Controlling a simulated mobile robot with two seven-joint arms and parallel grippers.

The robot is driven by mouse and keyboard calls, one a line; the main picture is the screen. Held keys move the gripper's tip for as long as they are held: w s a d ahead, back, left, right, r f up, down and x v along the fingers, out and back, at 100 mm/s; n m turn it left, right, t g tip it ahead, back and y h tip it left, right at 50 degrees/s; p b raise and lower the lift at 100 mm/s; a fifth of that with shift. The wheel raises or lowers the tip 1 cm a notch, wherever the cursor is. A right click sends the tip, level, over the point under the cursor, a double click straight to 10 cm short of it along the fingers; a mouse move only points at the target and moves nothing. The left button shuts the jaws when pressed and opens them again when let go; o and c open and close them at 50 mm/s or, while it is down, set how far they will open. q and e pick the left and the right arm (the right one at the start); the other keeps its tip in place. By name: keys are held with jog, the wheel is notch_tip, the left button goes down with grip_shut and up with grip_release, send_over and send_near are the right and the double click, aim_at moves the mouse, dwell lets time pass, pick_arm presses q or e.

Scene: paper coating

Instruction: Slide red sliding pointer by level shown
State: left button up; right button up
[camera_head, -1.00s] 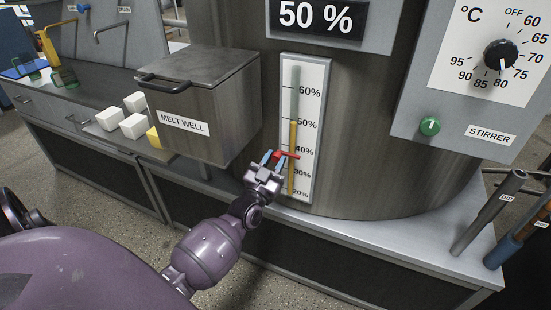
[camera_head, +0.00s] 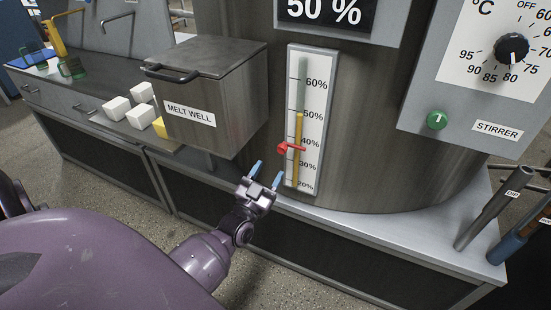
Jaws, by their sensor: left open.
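The red sliding pointer (camera_head: 284,149) sits on the left edge of the white level gauge (camera_head: 320,67), a little below the 40% mark. The gauge's yellow column (camera_head: 298,134) reaches about the 50% mark. A display (camera_head: 322,12) above the gauge reads 50 %. My left gripper (camera_head: 266,174) is open and empty, below and to the left of the pointer and apart from it. Its two blue fingertips point up toward the gauge. My right gripper is not in view.
The melt well (camera_head: 213,94) juts out left of the gauge, close to my left arm. White blocks (camera_head: 128,108) lie farther left. A stirrer panel (camera_head: 484,70) with a black dial and green knob is at right. Handled tools (camera_head: 495,207) stand at the right edge.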

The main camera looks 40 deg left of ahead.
pick_arm(q)
jog(key=v, duration=0.3)
jog(key=shift+s+d+f, duration=0.1)
jog(key=shift+s, duration=0.25)
dwell(0.3)
